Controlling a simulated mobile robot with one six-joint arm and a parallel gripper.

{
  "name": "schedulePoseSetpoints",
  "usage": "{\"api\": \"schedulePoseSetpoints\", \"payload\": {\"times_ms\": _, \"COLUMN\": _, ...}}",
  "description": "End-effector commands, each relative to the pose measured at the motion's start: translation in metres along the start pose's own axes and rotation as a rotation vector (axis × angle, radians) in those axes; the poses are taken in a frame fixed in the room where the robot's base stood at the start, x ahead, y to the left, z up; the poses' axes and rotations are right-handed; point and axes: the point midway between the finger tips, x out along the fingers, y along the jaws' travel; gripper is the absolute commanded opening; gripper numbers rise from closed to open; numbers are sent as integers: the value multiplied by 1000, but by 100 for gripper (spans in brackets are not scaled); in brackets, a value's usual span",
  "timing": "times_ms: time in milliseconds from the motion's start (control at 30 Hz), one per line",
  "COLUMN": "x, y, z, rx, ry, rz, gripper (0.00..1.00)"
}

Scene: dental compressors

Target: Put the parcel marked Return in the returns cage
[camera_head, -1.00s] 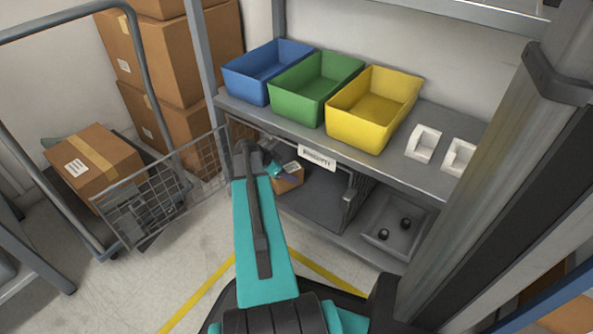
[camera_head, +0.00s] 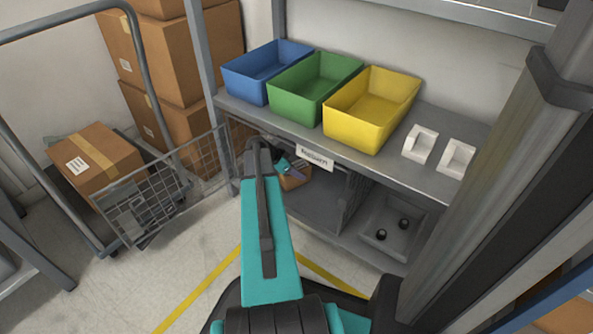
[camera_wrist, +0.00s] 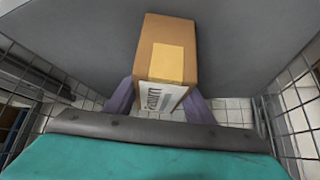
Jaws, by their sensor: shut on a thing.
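A small brown parcel (camera_wrist: 167,58) with a tan tape strip and a white printed label fills the upper middle of the wrist view. The label's print is too blurred to read. My gripper (camera_wrist: 160,104) is shut on it, one purple finger on each side of its near end. In the head view the parcel (camera_head: 296,181) shows partly behind my gripper (camera_head: 284,166), under the shelf. A wire-mesh cage (camera_head: 349,203) stands there below a white sign (camera_head: 315,158). In the wrist view mesh walls (camera_wrist: 292,105) rise on both sides of the parcel. I cannot tell whether the parcel touches the cage floor.
Blue (camera_head: 262,80), green (camera_head: 310,95) and yellow (camera_head: 365,115) bins stand on the shelf above. A grey tray (camera_head: 388,240) with dark round items is right of the cage. At left, a mesh-sided trolley (camera_head: 150,200) carries a larger carton (camera_head: 98,160). Boxes are stacked behind.

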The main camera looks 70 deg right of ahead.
Motion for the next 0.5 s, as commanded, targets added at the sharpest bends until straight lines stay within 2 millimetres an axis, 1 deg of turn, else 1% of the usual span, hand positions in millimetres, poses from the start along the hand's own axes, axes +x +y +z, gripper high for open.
{"api": "schedulePoseSetpoints", "payload": {"times_ms": 33, "x": 1, "y": 0, "z": 1, "rx": 0, "ry": 0, "rz": 0, "gripper": 52}}
{"api": "schedulePoseSetpoints", "payload": {"times_ms": 100, "x": 0, "y": 0, "z": 0, "rx": 0, "ry": 0, "rz": 0, "gripper": 63}}
{"api": "schedulePoseSetpoints", "payload": {"times_ms": 133, "x": 0, "y": 0, "z": 0, "rx": 0, "ry": 0, "rz": 0, "gripper": 67}}
{"api": "schedulePoseSetpoints", "payload": {"times_ms": 500, "x": 0, "y": 0, "z": -1, "rx": 1, "ry": 0, "rz": 1, "gripper": 67}}
